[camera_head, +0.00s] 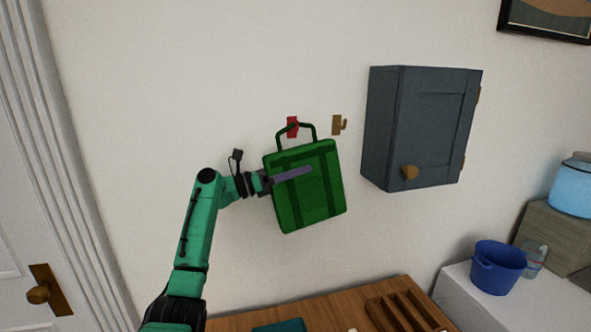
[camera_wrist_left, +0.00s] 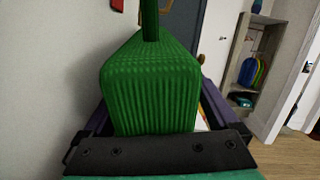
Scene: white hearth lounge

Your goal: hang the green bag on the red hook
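The green bag (camera_head: 305,185) is upright and slightly tilted in front of the white wall, its handle arched at the top. My left gripper (camera_head: 300,173) is shut on the bag's body, one purple finger across its front; the wrist view shows the bag (camera_wrist_left: 152,90) between both fingers. The red hook (camera_head: 292,124) is on the wall, seen through and behind the handle's upper left part. In the wrist view the red hook (camera_wrist_left: 117,4) is left of the handle with a gap between them, so the handle appears apart from it. My right gripper is not in view.
A brass hook (camera_head: 337,125) is on the wall just right of the red one. A dark grey wall cabinet (camera_head: 425,125) juts out further right. Below is a wooden table (camera_head: 270,315) with a slotted wooden rack (camera_head: 405,312). A blue bucket (camera_head: 497,268) stands at lower right.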

